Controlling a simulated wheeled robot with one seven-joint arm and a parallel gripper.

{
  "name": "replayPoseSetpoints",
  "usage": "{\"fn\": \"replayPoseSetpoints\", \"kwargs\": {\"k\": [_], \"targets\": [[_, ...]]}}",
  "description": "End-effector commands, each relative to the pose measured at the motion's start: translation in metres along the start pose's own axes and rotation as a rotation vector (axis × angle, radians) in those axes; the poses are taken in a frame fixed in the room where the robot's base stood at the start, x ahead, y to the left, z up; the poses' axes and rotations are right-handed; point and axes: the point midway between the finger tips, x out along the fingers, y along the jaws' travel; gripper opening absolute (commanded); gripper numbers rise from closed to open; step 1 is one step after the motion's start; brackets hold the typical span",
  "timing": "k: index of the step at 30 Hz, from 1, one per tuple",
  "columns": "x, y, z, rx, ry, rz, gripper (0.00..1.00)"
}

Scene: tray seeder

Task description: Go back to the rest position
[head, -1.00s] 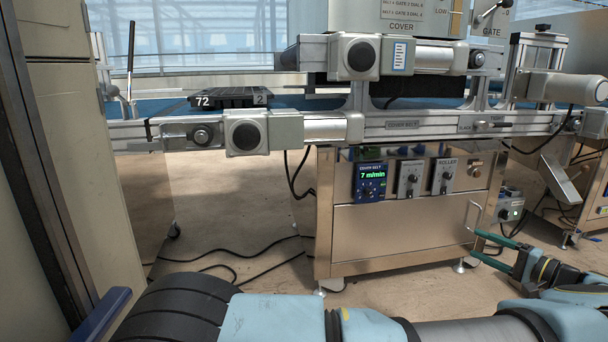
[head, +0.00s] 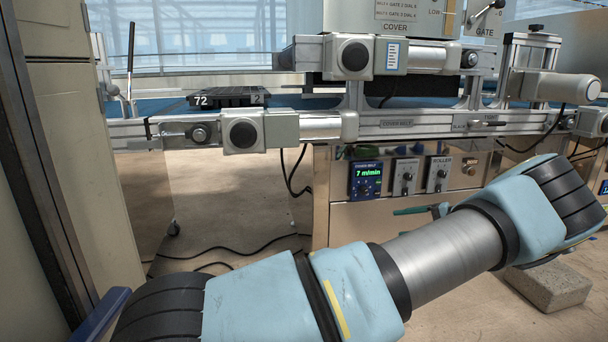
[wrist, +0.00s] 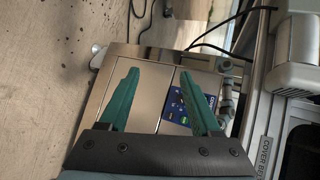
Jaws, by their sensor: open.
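My gripper (wrist: 159,82) is open and empty in the wrist view, its two green fingers apart in front of the steel control cabinet (wrist: 120,80). The blue display unit (wrist: 174,106) shows between the fingers. In the head view, only a green finger part of my gripper (head: 410,211) shows beyond my raised forearm, in front of the cabinet (head: 350,222). My forearm hides the rest of it. The display unit (head: 366,180) reads 7 m/min.
A black tray (head: 229,96) marked 72 sits on the blue belt. The conveyor rail (head: 400,123) runs across above the cabinet. A concrete block (head: 548,286) lies on the floor at right. A beige cabinet (head: 80,150) stands close at left. Cables (head: 220,252) lie on the floor.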

Motion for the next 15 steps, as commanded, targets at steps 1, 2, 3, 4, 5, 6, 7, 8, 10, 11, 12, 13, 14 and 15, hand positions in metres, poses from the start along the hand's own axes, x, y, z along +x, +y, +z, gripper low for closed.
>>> {"fn": "replayPoseSetpoints", "kwargs": {"k": [1, 2, 3, 4, 5, 6, 7, 8, 10, 11, 12, 13, 14, 15], "targets": [[0.03, -0.016, 0.012, -0.015, -0.058, 0.07, 0.65], [0.047, -0.023, 0.021, -0.022, -0.089, 0.118, 0.65], [0.069, -0.031, 0.035, -0.033, -0.13, 0.185, 0.65], [0.084, -0.036, 0.046, -0.042, -0.159, 0.238, 0.65], [0.098, -0.041, 0.058, -0.053, -0.183, 0.29, 0.65], [0.114, -0.045, 0.074, -0.067, -0.212, 0.357, 0.65], [0.124, -0.049, 0.086, -0.081, -0.231, 0.408, 0.65], [0.133, -0.052, 0.098, -0.095, -0.248, 0.457, 0.65], [0.149, -0.059, 0.127, -0.13, -0.279, 0.567, 0.65], [0.154, -0.062, 0.139, -0.147, -0.288, 0.612, 0.65], [0.159, -0.065, 0.156, -0.171, -0.298, 0.67, 0.65], [0.161, -0.067, 0.168, -0.191, -0.303, 0.712, 0.65], [0.163, -0.07, 0.18, -0.21, -0.304, 0.752, 0.65], [0.164, -0.073, 0.196, -0.238, -0.307, 0.803, 0.65]]}}
